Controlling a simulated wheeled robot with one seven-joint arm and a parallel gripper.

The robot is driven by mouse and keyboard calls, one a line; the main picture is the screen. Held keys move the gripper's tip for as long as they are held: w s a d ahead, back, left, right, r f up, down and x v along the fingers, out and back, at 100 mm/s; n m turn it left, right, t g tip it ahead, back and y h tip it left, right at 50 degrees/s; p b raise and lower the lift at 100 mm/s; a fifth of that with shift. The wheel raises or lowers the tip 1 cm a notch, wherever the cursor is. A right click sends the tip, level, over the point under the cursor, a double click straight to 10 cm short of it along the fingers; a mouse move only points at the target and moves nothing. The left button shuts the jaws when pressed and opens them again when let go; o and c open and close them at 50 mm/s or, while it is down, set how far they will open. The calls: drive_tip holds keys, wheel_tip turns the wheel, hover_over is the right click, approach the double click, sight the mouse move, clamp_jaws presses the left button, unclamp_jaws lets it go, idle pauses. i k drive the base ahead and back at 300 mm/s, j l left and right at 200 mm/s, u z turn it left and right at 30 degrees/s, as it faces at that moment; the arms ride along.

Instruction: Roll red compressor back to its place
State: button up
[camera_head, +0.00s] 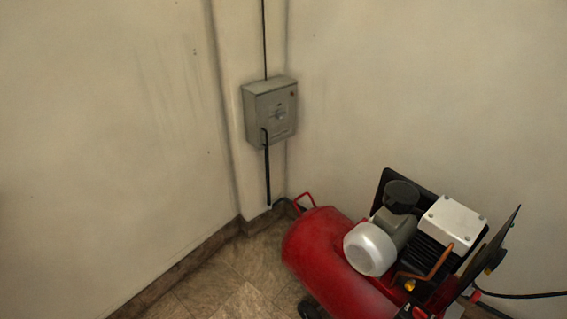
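The red compressor (322,252) stands on the tiled floor at the lower right, near the corner of the room. Its red tank lies lengthwise, with a small red handle (304,200) at its far end and a dark wheel (309,309) low at the front. A grey motor with a pale round cover (370,250) and a silver pump block (450,221) sit on top, between dark plates. The compressor's lower right part is cut off by the frame edge. My gripper is not in view.
A grey electrical box (270,110) hangs on a pillar in the corner, with a black cable (267,178) running down to the floor. A black hose or cable (520,296) runs right from the compressor. Tiled floor (235,285) left of the compressor is clear.

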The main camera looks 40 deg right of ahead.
sight(361, 271)
drive_tip(key=i+j+z, duration=0.3)
drive_tip(key=i+j, duration=0.45)
drive_tip(key=i, duration=0.2)
drive_tip(key=i+j+z, duration=0.3)
drive_tip(key=i+j, duration=0.6)
drive_tip(key=j, duration=0.1)
